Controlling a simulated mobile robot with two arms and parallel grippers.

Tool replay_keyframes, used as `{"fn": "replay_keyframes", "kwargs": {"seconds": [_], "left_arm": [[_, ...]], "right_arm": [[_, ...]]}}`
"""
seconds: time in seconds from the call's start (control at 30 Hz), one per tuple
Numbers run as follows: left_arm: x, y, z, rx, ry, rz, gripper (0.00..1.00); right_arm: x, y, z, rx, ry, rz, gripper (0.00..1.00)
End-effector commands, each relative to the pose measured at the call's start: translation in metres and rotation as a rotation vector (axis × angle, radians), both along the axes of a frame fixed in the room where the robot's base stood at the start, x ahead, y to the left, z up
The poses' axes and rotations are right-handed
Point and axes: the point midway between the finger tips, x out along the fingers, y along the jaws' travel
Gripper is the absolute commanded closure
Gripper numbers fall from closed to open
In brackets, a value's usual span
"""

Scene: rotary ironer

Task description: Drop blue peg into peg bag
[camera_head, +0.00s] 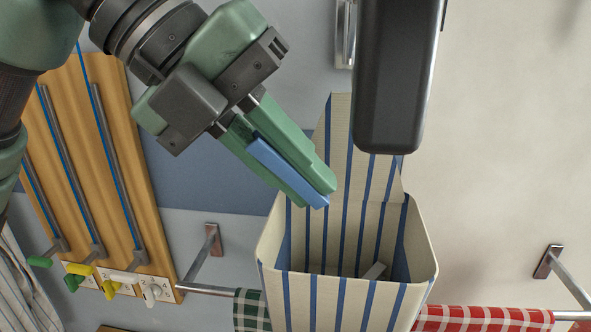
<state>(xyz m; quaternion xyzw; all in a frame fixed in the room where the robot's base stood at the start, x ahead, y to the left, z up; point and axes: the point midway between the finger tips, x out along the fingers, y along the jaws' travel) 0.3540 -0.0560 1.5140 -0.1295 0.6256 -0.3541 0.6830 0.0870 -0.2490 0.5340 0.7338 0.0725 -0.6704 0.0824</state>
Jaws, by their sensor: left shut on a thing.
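My left gripper (318,200) comes in from the upper left with green fingers shut on the blue peg (282,170). The peg lies along the fingers, and its lower end is at the fingertips. The peg bag (345,300) is cream with blue stripes and has an open top and a tall back panel. The fingertips and the peg's end are just above the bag's left rim, in front of the back panel. The bag's floor is mostly hidden. My right gripper is not in view.
A wooden board (150,225) with slots, cords and coloured pegs is at the left. A metal rail (205,289) runs behind the bag, with a green checked cloth (252,310) and a red checked cloth (485,319) on it. A dark rounded block (392,80) is above the bag.

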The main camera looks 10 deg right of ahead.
Motion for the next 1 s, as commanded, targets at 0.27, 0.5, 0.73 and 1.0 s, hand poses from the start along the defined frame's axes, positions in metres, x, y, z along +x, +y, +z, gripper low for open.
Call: {"fn": "replay_keyframes", "kwargs": {"seconds": [0.27,0.5,0.73,1.0], "left_arm": [[0.000,0.000,0.002,0.001,0.000,0.002,1.00],[-0.001,-0.017,-0.003,0.002,0.001,0.001,1.00],[-0.002,-0.040,-0.007,0.002,0.000,0.001,1.00],[-0.003,-0.059,-0.012,0.002,0.001,0.003,1.00]], "right_arm": [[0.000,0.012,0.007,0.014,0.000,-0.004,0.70],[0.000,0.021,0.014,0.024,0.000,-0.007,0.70],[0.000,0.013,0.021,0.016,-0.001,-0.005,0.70],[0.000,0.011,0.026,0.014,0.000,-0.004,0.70]]}}
